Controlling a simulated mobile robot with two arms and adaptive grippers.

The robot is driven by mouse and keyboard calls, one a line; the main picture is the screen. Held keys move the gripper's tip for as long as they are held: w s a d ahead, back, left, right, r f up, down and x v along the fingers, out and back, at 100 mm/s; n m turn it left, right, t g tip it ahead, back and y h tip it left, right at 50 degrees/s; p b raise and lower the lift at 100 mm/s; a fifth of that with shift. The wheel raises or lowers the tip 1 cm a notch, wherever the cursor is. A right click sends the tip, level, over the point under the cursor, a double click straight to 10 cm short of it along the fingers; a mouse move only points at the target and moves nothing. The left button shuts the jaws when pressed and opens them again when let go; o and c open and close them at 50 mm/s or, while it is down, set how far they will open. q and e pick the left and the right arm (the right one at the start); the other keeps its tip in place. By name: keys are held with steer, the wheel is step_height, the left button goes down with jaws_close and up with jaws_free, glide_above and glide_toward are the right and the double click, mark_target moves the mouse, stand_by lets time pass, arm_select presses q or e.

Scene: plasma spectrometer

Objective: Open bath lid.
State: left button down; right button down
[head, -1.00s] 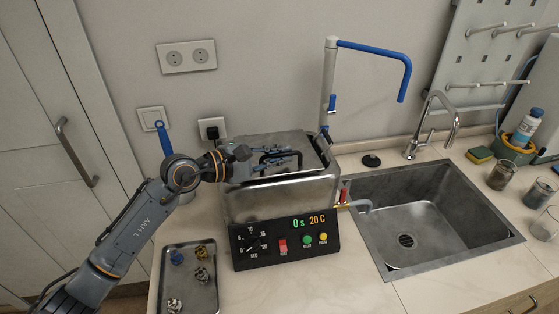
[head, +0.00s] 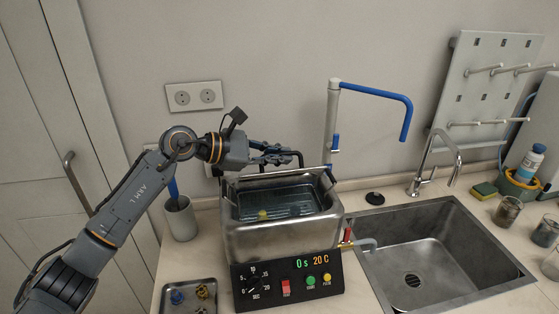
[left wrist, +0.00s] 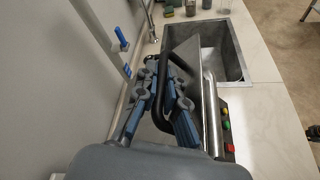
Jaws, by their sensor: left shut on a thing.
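The steel bath (head: 270,240) stands on the counter behind its black control panel, and its top is open in the head view. Liquid and a small yellow thing (head: 263,215) show inside. My left gripper (head: 285,155) is above the bath's back edge, shut on the black handle of the lid. In the left wrist view the gripper (left wrist: 163,88) has its fingers around the black lid handle (left wrist: 178,62). The grey lid plate (left wrist: 187,52) shows beyond it. In the head view the lid is raised at the back and hard to make out. My right gripper is not in view.
The control panel (head: 287,278) reads 0 s and 20 C. A tray (head: 188,286) with small coloured pieces is front left, a grey cup (head: 181,220) behind it. A blue-armed stand (head: 333,125) rises behind the bath. The sink (head: 440,245) is to the right.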

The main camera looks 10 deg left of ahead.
arm_select(q)
steer(key=shift+r, duration=0.1)
steer(key=c, duration=1.7)
jaws_free()
steer(key=shift+a, duration=0.1)
steer(key=v, duration=1.2)
